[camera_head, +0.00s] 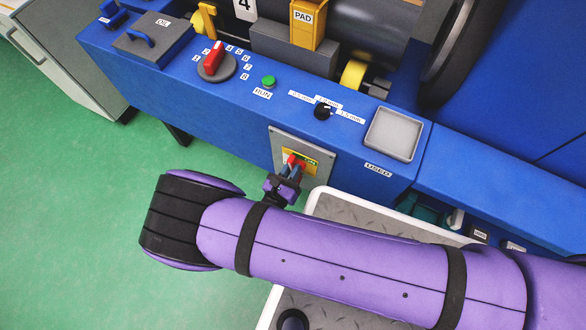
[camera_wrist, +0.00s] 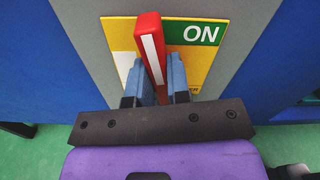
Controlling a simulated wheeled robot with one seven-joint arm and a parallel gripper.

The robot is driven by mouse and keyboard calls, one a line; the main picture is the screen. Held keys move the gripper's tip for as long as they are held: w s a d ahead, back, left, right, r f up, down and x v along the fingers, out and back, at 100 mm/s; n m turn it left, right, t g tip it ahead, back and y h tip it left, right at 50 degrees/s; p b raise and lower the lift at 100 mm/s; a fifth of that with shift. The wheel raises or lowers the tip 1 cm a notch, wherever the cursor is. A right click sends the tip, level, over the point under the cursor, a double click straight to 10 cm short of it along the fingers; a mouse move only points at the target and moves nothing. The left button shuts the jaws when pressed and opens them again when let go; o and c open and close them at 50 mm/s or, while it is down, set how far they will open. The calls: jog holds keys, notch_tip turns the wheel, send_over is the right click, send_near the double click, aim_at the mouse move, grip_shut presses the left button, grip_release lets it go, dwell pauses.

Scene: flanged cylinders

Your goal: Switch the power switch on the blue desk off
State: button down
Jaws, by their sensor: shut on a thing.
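The power switch is a red lever (camera_wrist: 149,42) with a white stripe on a yellow plate (camera_wrist: 205,68) on a grey panel. It also shows in the head view as a red handle (camera_head: 294,159) on the front of the blue desk (camera_head: 235,121). A green ON label (camera_wrist: 196,34) is right of the lever. A pale label (camera_wrist: 124,64) on the left is partly hidden. The lever stands near upright, its top leaning slightly left in the wrist view. My gripper (camera_wrist: 157,77) has one blue finger on each side of the lever and is shut on it.
The desk top carries a red rotary knob (camera_head: 214,58), a green button (camera_head: 268,81), a black dial (camera_head: 324,109) and a grey square tray (camera_head: 393,134). A metal step (camera_head: 340,209) lies below, beside my arm. Green floor is clear at the left.

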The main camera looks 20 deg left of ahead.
jog(key=n, duration=0.4)
jog(key=shift+a+f+n, duration=0.2)
jog(key=shift+a+n, duration=0.1)
jog(key=shift+a, duration=0.1)
jog(key=shift+a+f+n, duration=0.15)
jog(key=shift+f+n, duration=0.15)
jog(key=shift+n, duration=1.5)
jog(key=shift+a+f+n, duration=0.1)
jog(key=shift+f+n, duration=0.2)
jog(key=shift+n, duration=1.5)
jog(key=shift+a+f+n, duration=0.15)
jog(key=shift+f+n, duration=0.15)
jog(key=shift+n, duration=1.5)
jog(key=c, duration=1.1)
grip_release()
jog(key=s, duration=0.7)
jog(key=s+a, duration=0.1)
jog(key=s, duration=0.2)
jog(key=shift+s, duration=0.4)
